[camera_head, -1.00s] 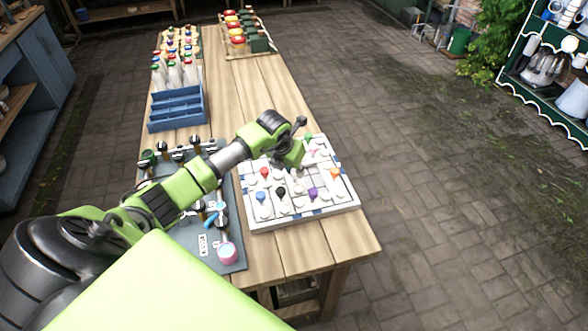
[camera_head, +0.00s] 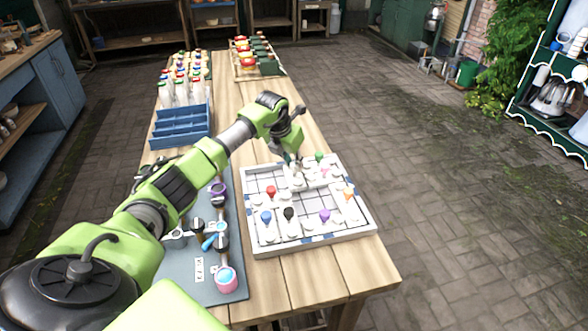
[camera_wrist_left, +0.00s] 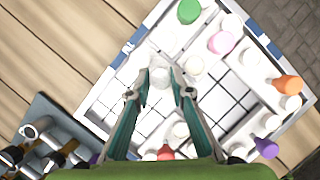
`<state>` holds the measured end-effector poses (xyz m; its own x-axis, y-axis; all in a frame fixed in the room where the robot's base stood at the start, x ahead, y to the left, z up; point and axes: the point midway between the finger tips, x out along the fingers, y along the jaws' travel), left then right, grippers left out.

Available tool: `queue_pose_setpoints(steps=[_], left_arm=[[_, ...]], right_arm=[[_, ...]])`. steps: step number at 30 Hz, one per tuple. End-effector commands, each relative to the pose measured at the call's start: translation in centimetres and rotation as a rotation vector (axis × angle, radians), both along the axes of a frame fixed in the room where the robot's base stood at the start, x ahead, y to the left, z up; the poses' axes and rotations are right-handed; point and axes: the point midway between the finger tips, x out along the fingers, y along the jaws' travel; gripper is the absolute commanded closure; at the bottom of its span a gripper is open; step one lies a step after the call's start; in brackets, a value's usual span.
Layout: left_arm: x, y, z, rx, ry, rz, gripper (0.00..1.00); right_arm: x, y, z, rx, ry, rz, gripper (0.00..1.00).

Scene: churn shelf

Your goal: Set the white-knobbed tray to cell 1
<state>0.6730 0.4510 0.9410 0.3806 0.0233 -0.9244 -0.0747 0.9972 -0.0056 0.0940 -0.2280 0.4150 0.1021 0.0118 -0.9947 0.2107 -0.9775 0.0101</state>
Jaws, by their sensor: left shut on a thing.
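The white board (camera_head: 310,240) is a low frame with blue marks on its rim and a grid floor. It holds several white trays with coloured knobs. My left gripper (camera_head: 297,163) is over its back half and points down. In the wrist view its fingertips (camera_wrist_left: 160,86) are shut on a white knob (camera_wrist_left: 160,70), the white-knobbed tray's. I cannot tell how far that tray is off the board floor. Bare grid cells (camera_wrist_left: 150,122) show beside the fingers. No cell numbers are legible. My right gripper is out of view.
Green (camera_head: 319,157), pink (camera_head: 325,171), red (camera_head: 270,191), blue (camera_head: 266,217), black (camera_head: 289,214), purple (camera_head: 324,215) and orange (camera_head: 348,192) knobs stand around the gripper. A grey mat (camera_head: 228,262) with tools lies left of the board. A blue rack (camera_head: 181,138) stands behind.

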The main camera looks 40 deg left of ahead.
Motion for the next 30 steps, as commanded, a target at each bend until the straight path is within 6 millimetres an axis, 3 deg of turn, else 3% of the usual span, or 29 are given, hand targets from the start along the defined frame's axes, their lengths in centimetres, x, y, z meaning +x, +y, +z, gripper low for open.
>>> queue_pose_setpoints(steps=[5, 6, 8, 20, 26, 30], left_arm=[[0.1, 0.6, 0.4, 0.010, -0.009, 0.007, 1.00], [0.1, 0.6, 0.4, 0.010, -0.009, 0.007, 0.77], [0.1, 0.6, 0.4, 0.011, -0.010, 0.007, 0.63], [-0.1, 0.4, 0.7, 0.007, -0.005, 0.005, 0.63], [-1.2, 0.4, 3.5, 0.009, -0.008, 0.004, 0.63], [-2.4, 0.4, 6.5, 0.010, -0.009, 0.005, 0.63]], right_arm=[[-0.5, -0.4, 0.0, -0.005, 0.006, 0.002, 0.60], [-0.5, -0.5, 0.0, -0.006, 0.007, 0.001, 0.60], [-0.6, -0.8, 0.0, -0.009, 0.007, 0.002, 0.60], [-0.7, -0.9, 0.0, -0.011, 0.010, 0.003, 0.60], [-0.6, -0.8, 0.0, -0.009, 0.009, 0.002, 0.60], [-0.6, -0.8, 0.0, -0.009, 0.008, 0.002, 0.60]])
